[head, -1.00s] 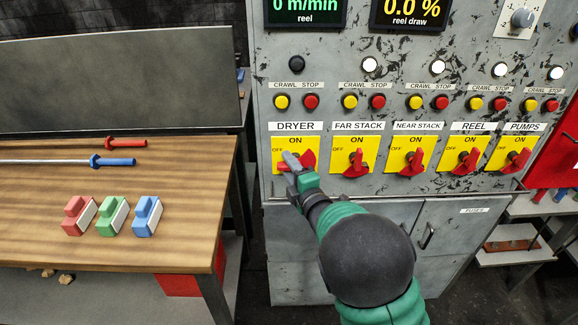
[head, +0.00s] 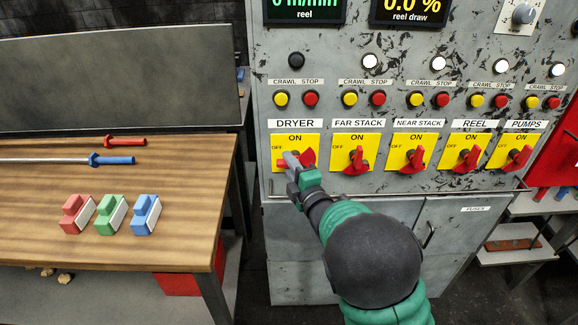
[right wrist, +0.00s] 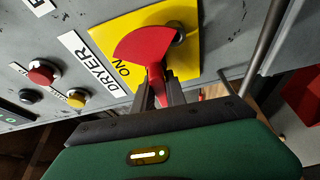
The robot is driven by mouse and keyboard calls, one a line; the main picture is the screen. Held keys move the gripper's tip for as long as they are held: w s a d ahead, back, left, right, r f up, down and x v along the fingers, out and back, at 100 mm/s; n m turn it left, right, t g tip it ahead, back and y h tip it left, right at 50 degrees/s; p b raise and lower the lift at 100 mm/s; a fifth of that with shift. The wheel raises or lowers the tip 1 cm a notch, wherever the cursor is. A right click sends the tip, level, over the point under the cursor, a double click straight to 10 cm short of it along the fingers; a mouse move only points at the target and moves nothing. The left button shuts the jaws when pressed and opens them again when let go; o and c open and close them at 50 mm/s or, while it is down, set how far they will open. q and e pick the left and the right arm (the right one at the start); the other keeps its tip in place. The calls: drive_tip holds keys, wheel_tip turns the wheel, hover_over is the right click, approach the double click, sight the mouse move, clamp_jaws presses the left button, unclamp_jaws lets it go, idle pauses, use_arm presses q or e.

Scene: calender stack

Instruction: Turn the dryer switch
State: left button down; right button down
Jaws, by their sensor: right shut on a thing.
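The dryer switch (head: 308,157) is a red rotary handle on a yellow plate (head: 281,140) under the DRYER label, at the left end of the switch row. My right gripper (head: 291,160) is at it, partly covering it in the head view. In the right wrist view the red dryer switch (right wrist: 146,46) has a wide fan-shaped end, and its narrow part sits between the fingers of my right gripper (right wrist: 160,95), which is shut on it. My left gripper is not in view.
To the right are similar switches for far stack (head: 356,158), near stack (head: 416,158), reel and pumps. Yellow and red buttons sit above. A rail (head: 440,194) runs below the switches. A wooden table (head: 60,185) with coloured blocks stands at the left.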

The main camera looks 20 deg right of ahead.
drive_tip(key=m+t+h+b, duration=0.1)
drive_tip(key=m+b, duration=0.4)
drive_tip(key=m+t+h+b, duration=0.1)
drive_tip(key=m+h+b, duration=0.1)
drive_tip(key=m+b, duration=0.3)
drive_tip(key=d+m+t+h+b, duration=0.1)
drive_tip(key=m+b, duration=0.4)
drive_tip(key=shift+s+t+h+b, duration=0.15)
drive_tip(key=shift+t+h+b, duration=0.15)
drive_tip(key=shift+b, duration=0.1)
drive_tip(key=m+h+b, duration=0.1)
drive_tip(key=m, duration=0.2)
drive_tip(key=shift+r+m+h+b, duration=0.15)
drive_tip(key=shift+m+h+b, duration=0.15)
drive_tip(key=shift+b, duration=0.05)
drive_tip(key=shift+s+d+r+m+h+b, duration=0.1)
drive_tip(key=shift+m+h+b, duration=0.2)
drive_tip(key=shift+m+h, duration=0.35)
drive_tip(key=shift+d+m+h+b, duration=0.1)
drive_tip(key=shift+m+h+b, duration=0.2)
drive_tip(key=shift+m, duration=0.55)
drive_tip(key=shift+r, duration=0.1)
drive_tip(key=c, duration=1.4)
unclamp_jaws()
drive_tip(key=shift+r, duration=0.1)
drive_tip(key=shift+o, duration=0.2)
drive_tip(key=shift+r, duration=0.1)
